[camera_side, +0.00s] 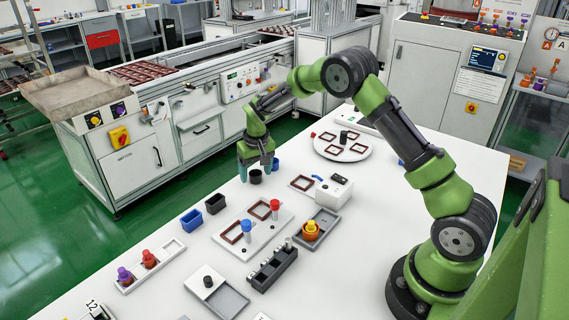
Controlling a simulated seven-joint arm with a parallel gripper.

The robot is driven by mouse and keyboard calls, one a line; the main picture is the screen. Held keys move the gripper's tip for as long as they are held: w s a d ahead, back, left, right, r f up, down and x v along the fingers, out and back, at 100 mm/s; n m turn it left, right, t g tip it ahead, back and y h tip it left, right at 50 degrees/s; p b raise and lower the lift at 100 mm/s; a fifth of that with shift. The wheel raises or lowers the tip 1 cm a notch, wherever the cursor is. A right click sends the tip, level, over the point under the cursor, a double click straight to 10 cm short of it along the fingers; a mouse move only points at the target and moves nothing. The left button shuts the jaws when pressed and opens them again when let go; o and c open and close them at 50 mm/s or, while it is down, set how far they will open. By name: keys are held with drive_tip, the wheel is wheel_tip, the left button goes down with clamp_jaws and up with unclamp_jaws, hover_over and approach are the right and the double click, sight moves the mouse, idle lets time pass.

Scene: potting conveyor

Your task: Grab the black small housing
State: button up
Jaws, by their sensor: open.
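A small black open-topped box (215,204), which looks like the small housing, stands on the white table beside a blue box (192,220) of similar shape. My gripper (257,166) points down at the table's far edge, to the upper right of the black box and apart from it. It is open. A short round black piece (255,177) shows just under the gripper; I cannot tell whether the fingers touch it. Teal-blue pieces show at either side of the fingers, and their edges are hard to make out.
A white plate with red-brown square frames (254,239) and a blue-topped peg lies nearer. A grey tray (328,223) holds an orange-and-yellow part. A black slotted block (273,270), a white tray with purple and red knobs (152,262) and a round white turntable (343,150) stand around.

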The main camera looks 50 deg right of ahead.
drive_tip(key=c, duration=1.1)
